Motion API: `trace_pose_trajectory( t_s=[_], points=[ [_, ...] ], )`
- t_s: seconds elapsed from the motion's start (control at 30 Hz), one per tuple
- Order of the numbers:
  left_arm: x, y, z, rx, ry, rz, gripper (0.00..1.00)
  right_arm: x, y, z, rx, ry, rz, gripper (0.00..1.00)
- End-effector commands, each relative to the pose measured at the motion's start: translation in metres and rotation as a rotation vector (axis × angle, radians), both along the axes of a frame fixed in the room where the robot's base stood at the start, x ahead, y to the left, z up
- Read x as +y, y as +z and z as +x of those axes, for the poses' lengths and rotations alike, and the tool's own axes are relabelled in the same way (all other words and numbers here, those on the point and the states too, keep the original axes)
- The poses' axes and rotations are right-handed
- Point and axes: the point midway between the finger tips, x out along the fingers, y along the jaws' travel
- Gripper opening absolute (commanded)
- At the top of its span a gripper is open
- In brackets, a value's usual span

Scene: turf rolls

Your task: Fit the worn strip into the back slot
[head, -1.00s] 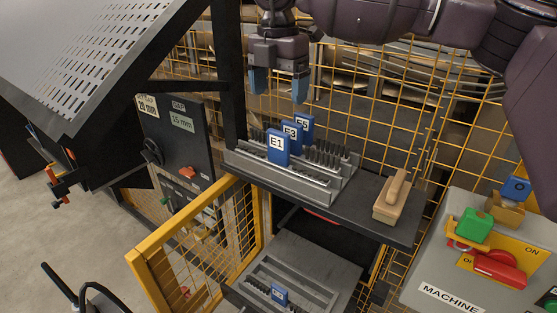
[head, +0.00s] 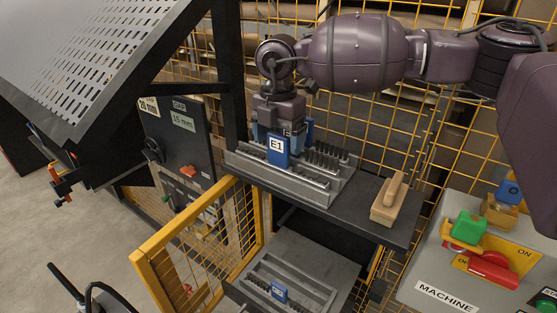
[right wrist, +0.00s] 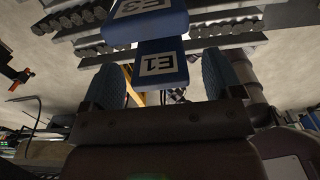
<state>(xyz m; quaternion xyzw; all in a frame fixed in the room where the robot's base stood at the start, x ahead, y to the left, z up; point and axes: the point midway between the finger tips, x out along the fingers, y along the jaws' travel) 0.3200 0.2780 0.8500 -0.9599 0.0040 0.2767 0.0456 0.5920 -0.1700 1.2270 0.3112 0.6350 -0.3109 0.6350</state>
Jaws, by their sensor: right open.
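A grey rack (head: 325,192) on the dark shelf holds several bristled strips with upright blue tags. The front tag, E1 (head: 277,150), is clear; the tags behind it are mostly hidden by my right gripper (head: 283,134). That gripper is low over the rack, open, with one blue finger on each side of the tags. A strip with a blue tag (head: 279,291) lies in the lower grey tray (head: 310,272). I cannot tell which strip is worn. My left gripper is out of view.
A wooden-handled brush (head: 389,198) stands on the shelf right of the rack. A yellow mesh gate (head: 190,240) stands open below left. A machine control box (head: 430,272) is at right. Wire mesh closes the back. A grey perforated hood (head: 100,55) hangs at upper left.

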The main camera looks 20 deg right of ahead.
Motion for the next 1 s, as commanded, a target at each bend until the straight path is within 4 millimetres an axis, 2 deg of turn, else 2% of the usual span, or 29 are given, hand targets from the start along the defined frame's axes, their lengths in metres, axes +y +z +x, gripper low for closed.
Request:
trace_pose_trajectory(
  t_s=[0.17,0.7,0.73,1.0],
  points=[
    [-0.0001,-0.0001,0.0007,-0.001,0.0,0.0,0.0,0.0002,-0.0002,0.0,0.0,0.001,0.0,0.85],
    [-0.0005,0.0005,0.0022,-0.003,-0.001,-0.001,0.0,0.0003,0.001,0.0003,-0.001,0.001,0.0,0.02],
    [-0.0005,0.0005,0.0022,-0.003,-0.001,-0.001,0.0,0.0003,0.001,0.0003,-0.001,0.001,0.0,0.0],
    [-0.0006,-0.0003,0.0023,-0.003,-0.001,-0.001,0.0,0.0003,0.0048,0.0005,-0.002,0.001,0.0,0.0]
  ],
)
